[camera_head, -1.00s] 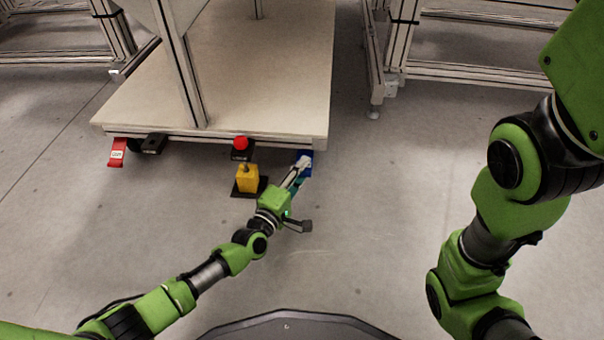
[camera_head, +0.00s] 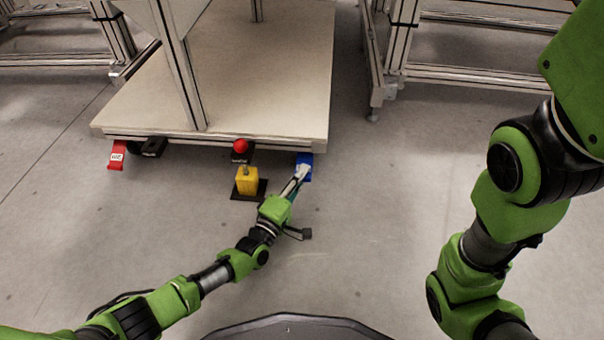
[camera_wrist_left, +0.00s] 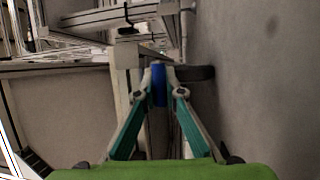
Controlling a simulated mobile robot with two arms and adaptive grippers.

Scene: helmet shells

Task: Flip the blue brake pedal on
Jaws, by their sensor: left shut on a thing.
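The blue brake pedal (camera_head: 305,166) is at the front right corner of the low cart (camera_head: 262,85), just below its edge. My left gripper (camera_head: 301,174) reaches up to it from the lower left and partly covers it. In the left wrist view the blue pedal (camera_wrist_left: 159,84) stands between the two fingertips of my left gripper (camera_wrist_left: 160,82), which is shut on it. My right arm stands at the right of the head view, but its gripper is out of the frame.
A red pedal (camera_head: 116,156) is at the cart's front left corner. A yellow box (camera_head: 247,181) on a black base and a red button (camera_head: 240,146) stand left of my left gripper. The floor (camera_head: 390,200) to the right is clear.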

